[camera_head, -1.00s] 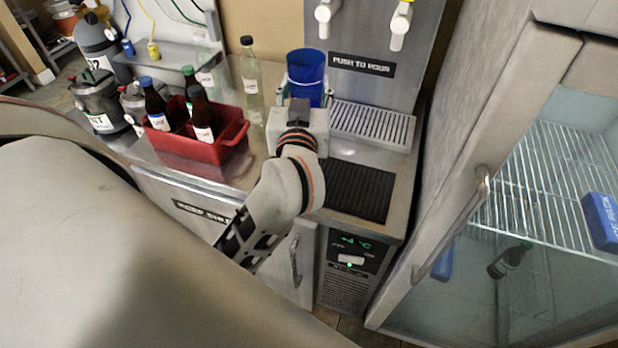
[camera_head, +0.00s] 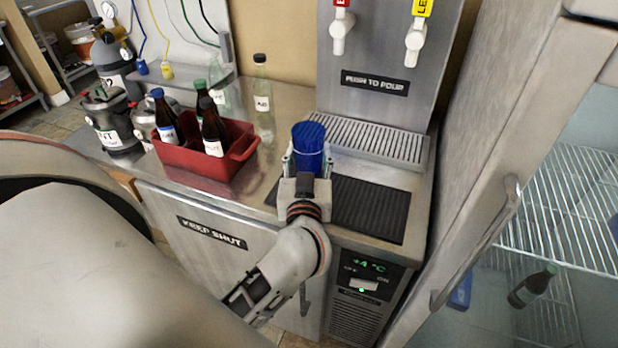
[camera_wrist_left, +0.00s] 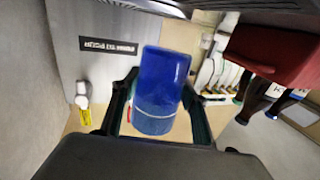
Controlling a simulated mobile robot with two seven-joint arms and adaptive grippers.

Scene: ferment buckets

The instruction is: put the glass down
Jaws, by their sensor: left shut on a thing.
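A blue glass (camera_head: 308,147) with a pale line around it is upright in my left gripper (camera_head: 306,166), at the left end of the black ribbed mat (camera_head: 369,208). In the left wrist view the glass (camera_wrist_left: 157,88) sits between both fingers of the gripper (camera_wrist_left: 155,108), which are shut on it. I cannot tell whether its base touches the counter or mat, because the gripper hides it. My right gripper is not in view.
A red crate (camera_head: 190,172) with several dark bottles stands left of the glass. A clear bottle (camera_head: 262,85) stands behind. The dispenser's drip grate (camera_head: 370,140) lies behind the mat, and a fridge door (camera_head: 470,150) is to the right. The mat's right part is clear.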

